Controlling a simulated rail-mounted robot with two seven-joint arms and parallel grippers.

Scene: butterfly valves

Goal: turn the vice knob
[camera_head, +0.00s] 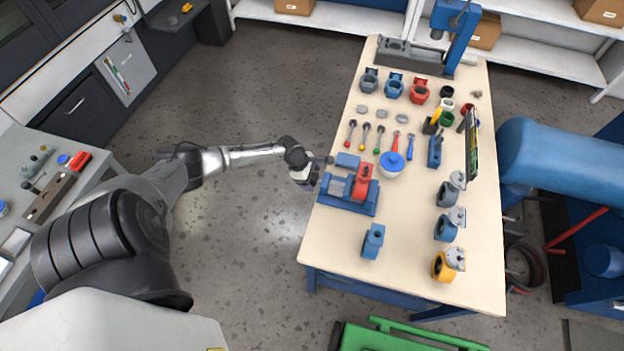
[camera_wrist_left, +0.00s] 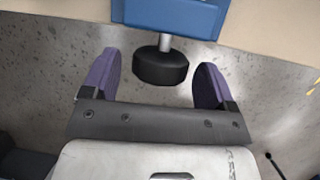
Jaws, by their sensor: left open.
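The vice (camera_head: 347,194) has a blue base and a red part and sits at the left edge of the wooden table. Its black knob (camera_wrist_left: 161,67) shows in the left wrist view on a short metal shaft below the blue vice body (camera_wrist_left: 172,14). My left gripper (camera_head: 304,181) is beside the table's left edge, close to the vice. In the left wrist view its two purple fingers (camera_wrist_left: 158,84) are open, one on each side of the knob, with gaps to both. The knob is hidden in the head view. My right gripper is not in view.
A blue-white bowl (camera_head: 391,165) stands right of the vice, and a blue valve part (camera_head: 373,241) in front of it. Several valve parts and tools fill the table's back and right. A green frame (camera_head: 385,338) stands on the floor at the front.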

